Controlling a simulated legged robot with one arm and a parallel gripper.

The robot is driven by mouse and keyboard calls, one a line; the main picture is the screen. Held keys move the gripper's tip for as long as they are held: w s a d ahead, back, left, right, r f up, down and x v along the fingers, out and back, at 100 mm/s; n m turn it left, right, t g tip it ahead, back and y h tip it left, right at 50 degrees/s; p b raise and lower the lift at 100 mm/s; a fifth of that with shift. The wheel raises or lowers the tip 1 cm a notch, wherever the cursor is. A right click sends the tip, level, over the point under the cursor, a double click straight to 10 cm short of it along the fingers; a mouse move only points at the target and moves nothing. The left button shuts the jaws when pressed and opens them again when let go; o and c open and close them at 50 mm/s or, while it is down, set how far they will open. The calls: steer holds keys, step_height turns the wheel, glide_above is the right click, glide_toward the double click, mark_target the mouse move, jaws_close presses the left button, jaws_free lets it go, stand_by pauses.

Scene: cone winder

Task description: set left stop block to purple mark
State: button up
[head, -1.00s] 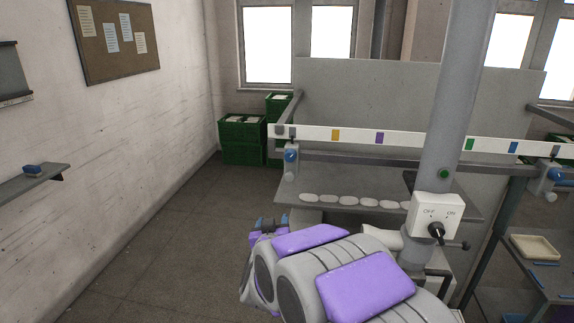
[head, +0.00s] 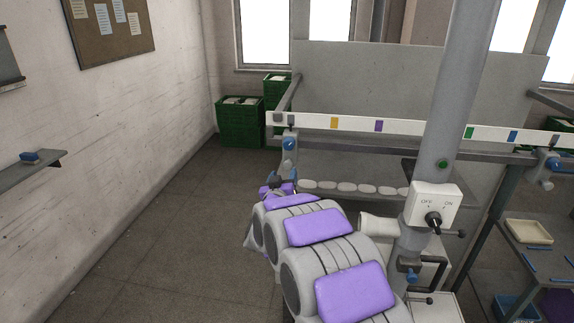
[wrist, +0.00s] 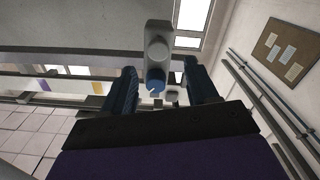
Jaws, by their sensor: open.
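The left stop block (head: 289,160) is grey with a blue knob (head: 289,144) and hangs on the rail below the left end of the white scale strip (head: 305,122). The purple mark (head: 379,126) is on that strip, to the right of the block and past the yellow mark (head: 334,123). My gripper (head: 281,178) is open, just below the block. In the wrist view, the stop block (wrist: 158,45) and its blue knob (wrist: 156,84) show between my two dark fingers (wrist: 160,88). I see no contact. A purple mark (wrist: 45,85) shows at the left there.
A second stop block (head: 547,175) hangs at the rail's right end. A post with an OFF/ON switch box (head: 432,205) stands right of my arm. A shelf with pale oval pieces (head: 355,187) lies behind my gripper. Green crates (head: 240,122) stand behind. The floor at left is clear.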

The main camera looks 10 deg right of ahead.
mark_target(287, 166)
steer(key=x, duration=0.7)
steer(key=shift+w+f+p, duration=0.1)
steer(key=shift+w+p, duration=0.1)
steer(key=shift+p, duration=0.15)
steer(key=shift+c, duration=0.3)
steer(key=shift+d, duration=0.1)
jaws_close()
